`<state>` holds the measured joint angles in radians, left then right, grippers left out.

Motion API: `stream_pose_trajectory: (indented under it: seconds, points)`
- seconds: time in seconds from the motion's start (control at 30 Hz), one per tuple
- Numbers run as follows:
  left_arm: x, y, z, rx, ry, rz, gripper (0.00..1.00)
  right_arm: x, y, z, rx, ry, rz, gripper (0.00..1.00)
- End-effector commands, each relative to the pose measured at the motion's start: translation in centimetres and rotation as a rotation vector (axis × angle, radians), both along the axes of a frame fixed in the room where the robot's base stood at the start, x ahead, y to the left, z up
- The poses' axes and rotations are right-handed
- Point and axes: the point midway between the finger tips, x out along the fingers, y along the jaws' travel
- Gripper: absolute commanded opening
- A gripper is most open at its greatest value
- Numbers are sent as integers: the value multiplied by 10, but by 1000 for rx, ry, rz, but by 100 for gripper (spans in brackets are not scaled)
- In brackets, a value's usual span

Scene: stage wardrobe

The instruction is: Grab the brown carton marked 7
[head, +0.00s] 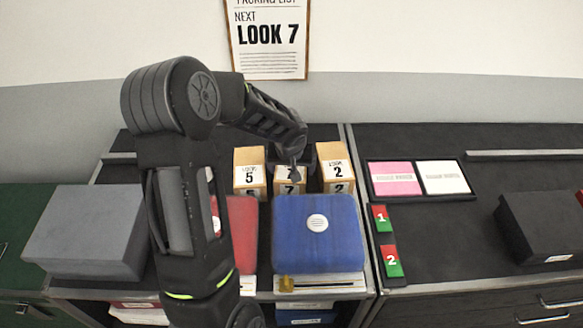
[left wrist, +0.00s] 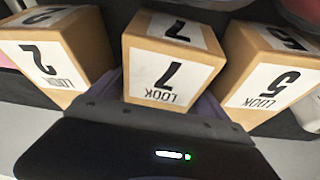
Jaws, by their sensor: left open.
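The brown carton marked 7 (head: 289,174) stands between the carton marked 5 (head: 249,172) and the carton marked 2 (head: 335,169), partly hidden by my left arm. In the left wrist view the carton marked 7 (left wrist: 170,65) is in the middle, its label upside down, with the 2 carton (left wrist: 55,52) left and the 5 carton (left wrist: 268,75) right. My left gripper (head: 297,158) is open, its dark fingers showing at both sides of the 7 carton's lower part. Whether they touch it I cannot tell. My right gripper is not in view.
A blue case (head: 318,235) and a partly hidden red case (head: 241,235) stand in front of the cartons. A grey box (head: 88,232) is left, a black box (head: 545,228) right. Pink and white cards lie in a tray (head: 421,196). The neighbouring cartons leave narrow gaps.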

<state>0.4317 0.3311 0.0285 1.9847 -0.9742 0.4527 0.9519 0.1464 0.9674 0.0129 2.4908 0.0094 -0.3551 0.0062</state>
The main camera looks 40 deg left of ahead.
Motion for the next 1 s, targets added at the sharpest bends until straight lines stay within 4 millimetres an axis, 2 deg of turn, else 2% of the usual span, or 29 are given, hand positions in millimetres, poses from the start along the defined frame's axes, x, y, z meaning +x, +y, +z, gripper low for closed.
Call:
stream_pose_trajectory:
  seconds: [0.1, 0.67, 1.0]
  points:
    - [2, 1, -6, -1, -1, 0, 88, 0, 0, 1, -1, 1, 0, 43]
    - [2, 1, -5, 0, 0, 1, 88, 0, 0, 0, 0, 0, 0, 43]
    - [1, 1, -5, 0, 0, 1, 60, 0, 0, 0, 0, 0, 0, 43]
